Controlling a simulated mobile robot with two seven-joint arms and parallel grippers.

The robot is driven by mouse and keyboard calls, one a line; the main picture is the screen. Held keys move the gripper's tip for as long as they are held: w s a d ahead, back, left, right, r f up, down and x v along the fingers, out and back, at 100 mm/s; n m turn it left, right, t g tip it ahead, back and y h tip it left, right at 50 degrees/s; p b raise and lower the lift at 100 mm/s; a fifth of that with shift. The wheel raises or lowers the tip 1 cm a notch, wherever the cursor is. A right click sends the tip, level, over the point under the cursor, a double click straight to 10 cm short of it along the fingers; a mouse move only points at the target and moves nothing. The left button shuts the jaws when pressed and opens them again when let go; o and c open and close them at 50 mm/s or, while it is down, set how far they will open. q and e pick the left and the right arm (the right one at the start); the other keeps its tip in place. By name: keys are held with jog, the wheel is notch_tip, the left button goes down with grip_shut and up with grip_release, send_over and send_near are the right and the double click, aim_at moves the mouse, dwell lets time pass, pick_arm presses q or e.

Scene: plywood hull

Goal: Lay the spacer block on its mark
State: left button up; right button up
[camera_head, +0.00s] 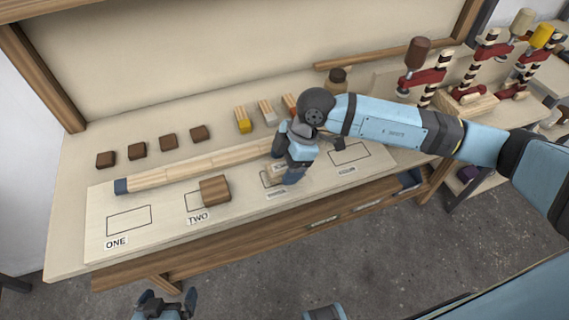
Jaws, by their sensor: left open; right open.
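A brown wooden block (215,189) rests on the board, over the right part of the outlined mark labelled TWO (190,200). A small pale wooden piece (279,170) shows at the third outlined mark (266,181), partly hidden by my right gripper (284,166). Which of these is the spacer block I cannot tell for certain. My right gripper is open, low over the third mark, with its fingers around or beside the pale piece; contact is unclear. My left gripper (168,300) is open and empty at the bottom edge, in front of the bench.
A long pale bar (190,173) with a dark end lies behind the marks. Mark ONE (129,220) and the far-right mark (349,153) look empty. Several dark blocks (168,142) and coloured-end blocks (242,121) stand behind. Red clamps (413,78) stand at the right.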

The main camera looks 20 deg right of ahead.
jog(key=v, duration=1.1)
jog(key=shift+r, duration=0.2)
